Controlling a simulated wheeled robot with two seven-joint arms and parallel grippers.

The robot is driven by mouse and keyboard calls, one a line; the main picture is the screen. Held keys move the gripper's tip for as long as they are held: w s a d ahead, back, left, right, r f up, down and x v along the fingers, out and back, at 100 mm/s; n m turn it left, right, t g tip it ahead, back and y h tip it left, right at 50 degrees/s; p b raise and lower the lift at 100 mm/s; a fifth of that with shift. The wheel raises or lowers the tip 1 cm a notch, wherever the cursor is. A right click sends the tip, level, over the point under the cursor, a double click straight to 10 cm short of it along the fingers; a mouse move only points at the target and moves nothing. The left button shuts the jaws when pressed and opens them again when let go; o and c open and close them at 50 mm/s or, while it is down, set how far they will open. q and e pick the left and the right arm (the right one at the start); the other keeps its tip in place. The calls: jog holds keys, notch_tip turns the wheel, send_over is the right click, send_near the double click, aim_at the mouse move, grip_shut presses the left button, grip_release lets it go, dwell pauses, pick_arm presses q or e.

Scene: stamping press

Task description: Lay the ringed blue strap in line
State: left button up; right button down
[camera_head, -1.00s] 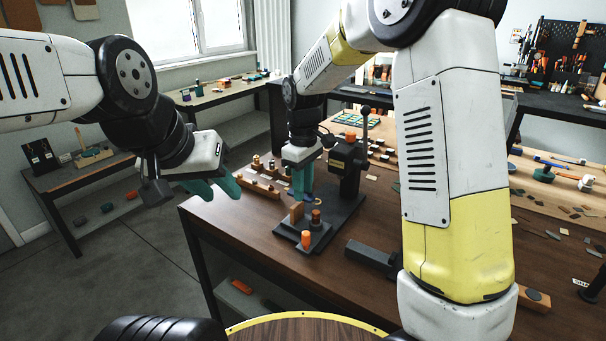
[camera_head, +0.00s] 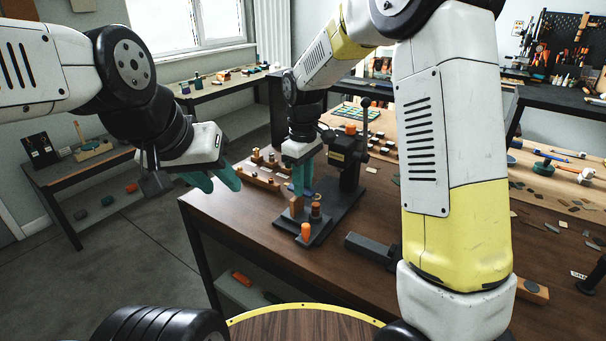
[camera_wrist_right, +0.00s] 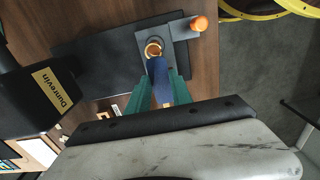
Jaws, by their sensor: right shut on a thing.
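The blue strap (camera_wrist_right: 159,72) is between the teal fingers of my right gripper (camera_wrist_right: 159,90) in the right wrist view. A brass-coloured ring (camera_wrist_right: 153,48) shows at the strap's far end, over a grey plate (camera_wrist_right: 168,35). I cannot tell whether the ring touches the plate. In the head view my right gripper (camera_head: 301,190) is low over the press base, beside a brown block (camera_head: 296,207) and a short dark post with a copper-coloured top (camera_head: 315,210). My left gripper (camera_head: 213,180) is empty, its fingers apart, left of the bench fixture.
The stamping press (camera_head: 347,160) with its upright lever stands just right of my right gripper; its label shows in the wrist view (camera_wrist_right: 55,88). An orange knob (camera_head: 305,230) is at the plate's front corner. A wooden rack (camera_head: 262,180) stands behind left. The bench front is clear.

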jog(key=shift+f, duration=1.1)
jog(key=c, duration=1.1)
grip_release()
jog(key=shift+c, duration=0.7)
jog(key=shift+r, duration=3.55)
